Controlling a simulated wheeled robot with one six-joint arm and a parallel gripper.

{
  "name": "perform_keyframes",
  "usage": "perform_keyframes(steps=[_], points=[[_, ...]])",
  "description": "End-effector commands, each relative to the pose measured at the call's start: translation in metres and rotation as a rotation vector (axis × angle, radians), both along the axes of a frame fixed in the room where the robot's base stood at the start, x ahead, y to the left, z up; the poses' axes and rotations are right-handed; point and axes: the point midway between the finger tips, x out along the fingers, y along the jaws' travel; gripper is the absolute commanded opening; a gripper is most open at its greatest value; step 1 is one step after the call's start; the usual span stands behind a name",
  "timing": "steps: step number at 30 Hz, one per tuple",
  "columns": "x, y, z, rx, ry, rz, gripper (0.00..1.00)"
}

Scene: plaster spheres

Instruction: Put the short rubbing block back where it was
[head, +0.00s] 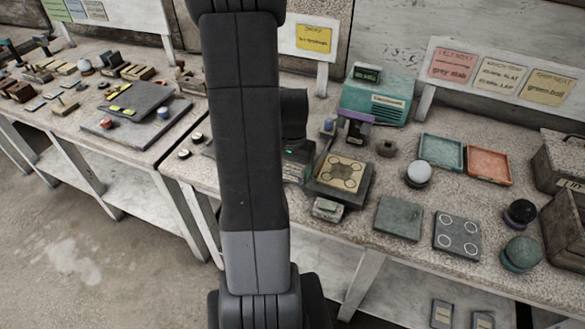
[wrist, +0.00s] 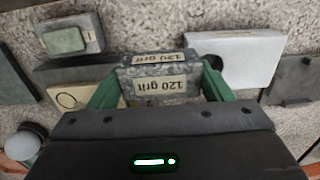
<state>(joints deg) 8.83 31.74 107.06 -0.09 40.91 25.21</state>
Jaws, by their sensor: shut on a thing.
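The block in my gripper (wrist: 162,72) is a grey speckled rubbing block (wrist: 160,86) with pale labels reading "120 grit", upside down in the wrist view. The two green fingers are shut on its sides. Whether it touches the surface below cannot be told. In the head view my gripper's dark body (head: 296,150) shows just right of my arm, left of the board with circles (head: 343,173). The block itself is mostly hidden there.
A small grey box with a green pad (head: 328,209) stands in front of the board; it also shows in the wrist view (wrist: 66,40). A white box (wrist: 236,58) is close beside the held block. Teal (head: 441,152) and orange (head: 489,166) trays lie to the right.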

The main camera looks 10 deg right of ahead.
Motion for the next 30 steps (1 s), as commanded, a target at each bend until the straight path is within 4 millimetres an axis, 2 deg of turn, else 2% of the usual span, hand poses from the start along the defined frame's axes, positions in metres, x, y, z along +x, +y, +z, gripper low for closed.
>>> perform_keyframes(steps=[18,19,22,30], points=[[0.000,0.000,-0.012,0.000,0.000,0.000,0.47],[0.000,0.000,-0.012,0.000,0.000,0.000,0.76],[0.000,0.000,-0.012,0.000,0.000,0.000,0.94],[0.000,0.000,-0.011,0.000,0.000,0.000,0.94]])
